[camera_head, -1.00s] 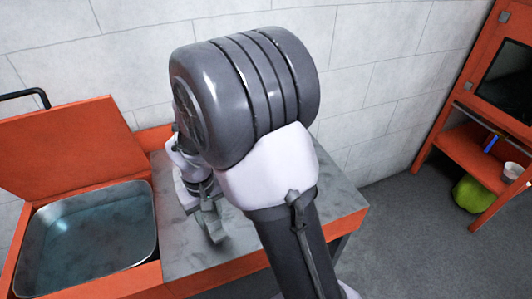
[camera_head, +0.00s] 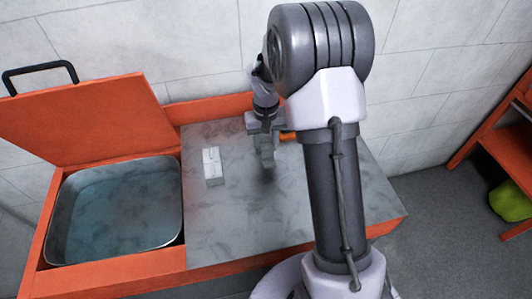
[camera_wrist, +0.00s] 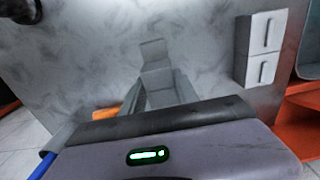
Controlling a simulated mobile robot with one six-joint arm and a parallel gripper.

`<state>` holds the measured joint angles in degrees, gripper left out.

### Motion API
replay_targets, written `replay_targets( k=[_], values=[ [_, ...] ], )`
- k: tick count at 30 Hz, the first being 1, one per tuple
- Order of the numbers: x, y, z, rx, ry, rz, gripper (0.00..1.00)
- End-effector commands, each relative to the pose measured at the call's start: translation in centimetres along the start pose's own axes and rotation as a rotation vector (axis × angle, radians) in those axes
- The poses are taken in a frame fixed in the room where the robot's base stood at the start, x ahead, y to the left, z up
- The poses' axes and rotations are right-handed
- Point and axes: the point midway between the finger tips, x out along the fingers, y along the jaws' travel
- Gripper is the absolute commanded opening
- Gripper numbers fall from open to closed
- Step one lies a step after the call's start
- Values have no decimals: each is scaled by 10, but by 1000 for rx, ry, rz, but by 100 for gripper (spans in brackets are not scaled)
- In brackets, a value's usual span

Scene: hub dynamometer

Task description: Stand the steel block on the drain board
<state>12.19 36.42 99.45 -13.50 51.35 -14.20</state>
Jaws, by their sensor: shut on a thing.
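My gripper (camera_head: 266,158) points down over the mottled grey top (camera_head: 235,225) beside the basin, which looks like the drain board. It is shut on a grey piece that looks like the steel block (camera_wrist: 154,50); in the wrist view this piece shows at the jaw tips. Its outline blends with the grey jaws, and I cannot tell whether it touches the top. A pale two-part block (camera_head: 213,166) with a slot on each part is on the top, left of my gripper; it also shows in the wrist view (camera_wrist: 258,48), apart from the jaws.
A metal basin of water (camera_head: 120,215) in an orange frame is at the left, with its orange lid (camera_head: 85,125) raised. An orange piece (camera_head: 288,136) shows just right of my gripper. The wall stands close behind. The front of the grey top is clear.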

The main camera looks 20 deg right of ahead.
Motion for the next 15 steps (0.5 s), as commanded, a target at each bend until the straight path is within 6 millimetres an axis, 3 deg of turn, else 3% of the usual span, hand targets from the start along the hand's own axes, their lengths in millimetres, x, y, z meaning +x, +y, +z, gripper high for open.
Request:
replay_targets(
  k=[3, 14, 15],
  values=[
    [26, 0, 1, -1, -2, 0, 0],
    [29, 0, 0, -1, 0, 0, 0],
    [28, 0, 0, -1, -1, 0, 44]
  ],
)
